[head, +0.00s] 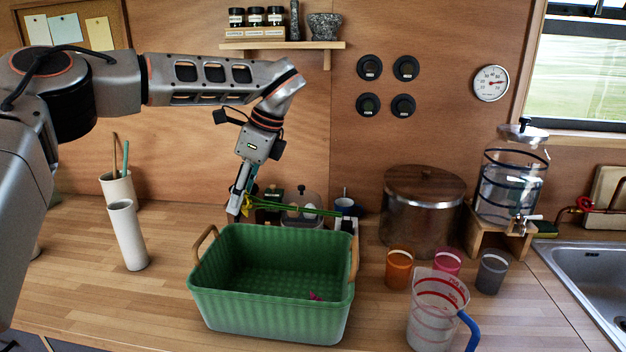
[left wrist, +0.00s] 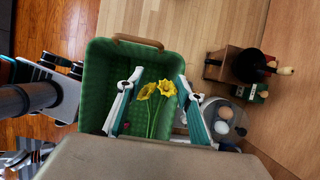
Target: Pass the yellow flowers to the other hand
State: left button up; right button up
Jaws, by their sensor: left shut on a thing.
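The yellow flowers show in the left wrist view (left wrist: 158,90) as two yellow blooms on green stems, between the fingers of my left gripper (left wrist: 158,82). In the head view my left gripper (head: 241,205) points down above the far left rim of the green basket. It is shut on the flowers, whose green stems (head: 305,209) stick out to the right, nearly level, above the basket's back rim. The blooms are mostly hidden behind the fingers there. My right gripper is not seen in either view.
The green basket (head: 265,314) stands on the wooden counter with a small pink bit inside. A white vase (head: 128,238) is at left. A steel pot (head: 422,215), orange cup (head: 398,268) and measuring jug (head: 436,312) stand at right. Jars and eggs are behind the basket.

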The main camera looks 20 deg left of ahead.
pick_arm(q)
jog(key=s+d+f+n+g+h, duration=0.3)
jog(key=s+d+f+n, duration=0.1)
jog(key=s+d+n, duration=0.8)
jog(key=shift+s+d+f, duration=0.2)
jog(key=shift+s+d, duration=0.15)
jog(key=shift+d, duration=0.1)
jog(key=shift+s+a, duration=0.1)
dwell(0.6)
